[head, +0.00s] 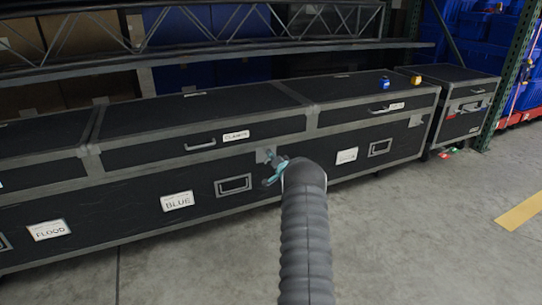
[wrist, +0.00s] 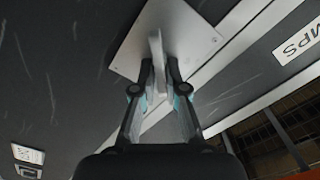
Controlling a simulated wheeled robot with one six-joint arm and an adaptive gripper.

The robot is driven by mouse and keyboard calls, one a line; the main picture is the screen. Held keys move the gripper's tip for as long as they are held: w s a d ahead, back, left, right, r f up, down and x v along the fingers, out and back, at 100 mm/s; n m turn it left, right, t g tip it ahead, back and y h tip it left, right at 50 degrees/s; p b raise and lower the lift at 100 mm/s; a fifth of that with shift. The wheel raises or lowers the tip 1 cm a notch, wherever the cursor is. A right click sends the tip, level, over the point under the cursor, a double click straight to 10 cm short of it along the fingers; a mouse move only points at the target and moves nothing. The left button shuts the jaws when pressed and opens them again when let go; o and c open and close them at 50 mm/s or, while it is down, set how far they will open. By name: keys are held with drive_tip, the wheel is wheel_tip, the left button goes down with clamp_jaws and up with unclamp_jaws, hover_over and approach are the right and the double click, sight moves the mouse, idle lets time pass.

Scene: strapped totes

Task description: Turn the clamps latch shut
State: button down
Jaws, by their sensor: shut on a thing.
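The clamps latch shows in the wrist view as a pale upright tab (wrist: 156,47) on a square metal plate (wrist: 195,38) fixed to the black case. My gripper (wrist: 159,66) has its two fingers closed on the tab, one on each side. In the head view my gripper (head: 274,172) is at the latch plate (head: 262,156) on the case front, just below the lid edge. The CLAMPS label (head: 236,135) is on the lid front, up and left of the plate. My arm hides part of the case front to the right of the latch.
The long black case row (head: 150,170) carries BLUE (head: 178,201) and FLOOD (head: 49,230) labels. Small blue (head: 384,83) and yellow (head: 415,79) items sit on top at the right. Rack beams (head: 200,50) run behind. The concrete floor in front is clear.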

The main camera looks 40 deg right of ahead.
drive_tip(key=m, duration=0.2)
drive_tip(key=f+m, duration=0.1)
drive_tip(key=m, duration=0.1)
drive_tip(key=shift+d+p, duration=0.1)
drive_tip(key=shift+p, duration=0.2)
drive_tip(key=shift+f+m, duration=0.2)
drive_tip(key=shift+m, duration=1.6)
